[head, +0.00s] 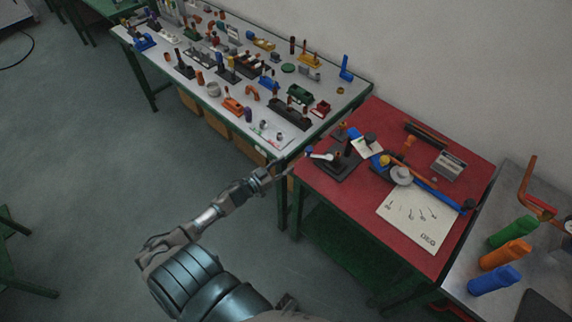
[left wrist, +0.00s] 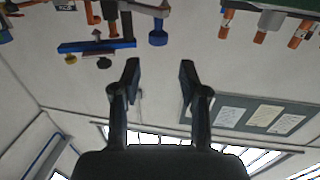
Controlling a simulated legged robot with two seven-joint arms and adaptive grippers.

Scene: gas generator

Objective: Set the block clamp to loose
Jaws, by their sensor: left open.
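On the red table top (head: 312,178), near its left edge, stands a dark fixture (head: 335,164) with a black base, a short upright and a pale lever; it may be the block clamp, but I cannot tell for sure. Its loose or tight setting is too small to read. My left gripper (head: 281,166) is at the table's left corner, left of this fixture and apart from it. In the left wrist view the left gripper (left wrist: 158,78) is open with nothing between its fingers. A blue bar with a knob (left wrist: 100,46) shows beyond the fingers there. My right gripper is not in view.
A long blue tool (head: 437,193), a white sheet (head: 416,220) and a grey box (head: 449,165) lie on the red table. A grey table (head: 190,90) crowded with parts adjoins it. Green, orange and blue cylinders (head: 505,254) lie at right.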

